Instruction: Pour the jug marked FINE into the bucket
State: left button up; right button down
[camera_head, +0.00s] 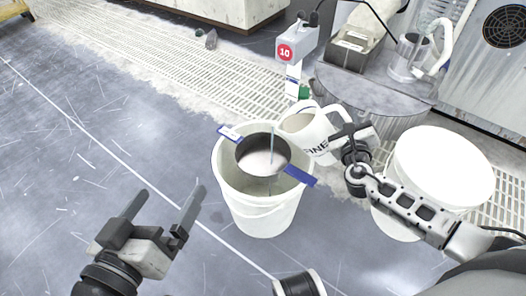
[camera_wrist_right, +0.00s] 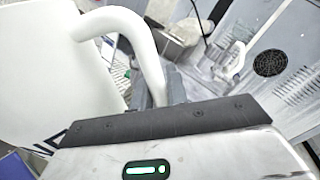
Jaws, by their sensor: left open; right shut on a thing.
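The white jug marked FINE (camera_head: 307,128) is held in the air, tilted to the left, its mouth beside the right rim of the white bucket (camera_head: 262,217). My right gripper (camera_head: 345,140) is shut on the jug's handle, which shows close up in the right wrist view (camera_wrist_right: 140,40). A dark-rimmed round strainer (camera_head: 262,155) with a blue handle lies across the bucket's mouth. A thin stream or rod stands over the strainer; I cannot tell which. My left gripper (camera_head: 163,213) is open and empty, left of the bucket and apart from it.
A lidded white bucket (camera_head: 443,168) stands at the right beside my right arm. A round grey stand (camera_head: 375,92) behind carries a box (camera_head: 351,50) and a clear jug (camera_head: 408,58). The floor at left is clear.

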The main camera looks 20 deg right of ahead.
aim_at(323, 132)
jog(key=shift+w+a+r+n, duration=0.1)
jog(key=shift+w+a+n, duration=0.15)
jog(key=shift+a+n, duration=0.35)
dwell(0.6)
jog(key=shift+w+a+r+n+p, duration=0.2)
jog(key=shift+a+r+n+p, duration=0.15)
jog(key=shift+r+n+p, duration=0.45)
dwell(1.4)
jog(key=shift+w+a+f+n, duration=0.3)
jog(key=shift+a+f+n, duration=0.35)
jog(key=shift+n, duration=0.45)
dwell(1.8)
jog(key=shift+w+a+r+n, duration=0.15)
jog(key=shift+a+r+n, duration=0.15)
jog(key=shift+a+n, duration=0.25)
dwell(1.2)
